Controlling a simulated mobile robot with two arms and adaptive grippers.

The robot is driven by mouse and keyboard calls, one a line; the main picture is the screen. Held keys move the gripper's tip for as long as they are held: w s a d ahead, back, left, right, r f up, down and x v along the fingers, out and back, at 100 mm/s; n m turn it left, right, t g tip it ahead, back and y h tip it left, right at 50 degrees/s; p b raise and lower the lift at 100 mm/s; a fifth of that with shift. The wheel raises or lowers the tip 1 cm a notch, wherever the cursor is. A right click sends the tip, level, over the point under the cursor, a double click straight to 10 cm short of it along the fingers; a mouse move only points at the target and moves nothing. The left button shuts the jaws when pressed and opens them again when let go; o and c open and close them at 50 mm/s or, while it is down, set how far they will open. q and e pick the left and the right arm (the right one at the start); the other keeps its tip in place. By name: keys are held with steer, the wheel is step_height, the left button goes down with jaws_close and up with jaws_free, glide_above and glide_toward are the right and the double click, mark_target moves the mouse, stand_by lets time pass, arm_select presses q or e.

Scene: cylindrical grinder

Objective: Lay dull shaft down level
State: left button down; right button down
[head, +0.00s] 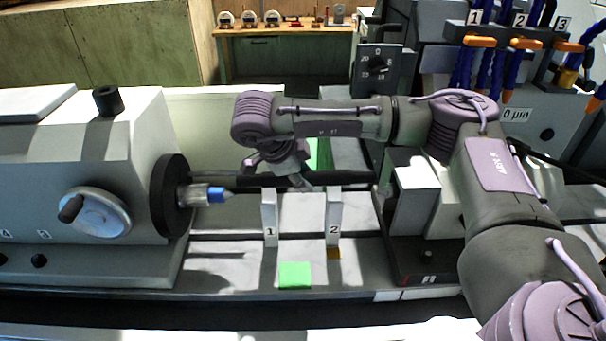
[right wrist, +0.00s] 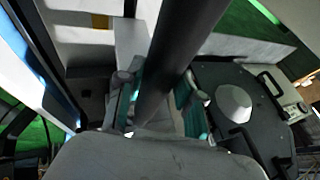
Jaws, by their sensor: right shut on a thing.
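The dull shaft (head: 345,181) is a dark, slim bar. In the head view it lies nearly level, running left to right behind or over the tops of the two pale upright posts marked 1 (head: 269,220) and 2 (head: 333,220). I cannot tell whether it touches them. My right gripper (head: 298,180) reaches it from above, between the posts. In the right wrist view the shaft (right wrist: 180,50) runs diagonally between the teal pads of my right gripper (right wrist: 160,100), which is shut on it. My left gripper is out of view.
The workhead with its dark round plate (head: 172,195) and blue-tipped centre (head: 217,194) stands left of the shaft. A grey block (head: 415,195) stands on the right. A green square (head: 295,275) lies in front of the posts. A back bench (head: 285,32) holds small items.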

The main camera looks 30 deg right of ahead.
steer(key=shift+w+f+b, duration=0.1)
steer(key=shift+f+b, duration=1.45)
steer(key=shift+f, duration=0.2)
steer(key=c, duration=1.1)
jaws_free()
steer(key=o, duration=0.4)
steer(key=shift+s+a, duration=0.1)
steer(key=shift+s, duration=0.1)
steer(key=v, duration=1.2)
steer(key=shift+f, duration=0.1)
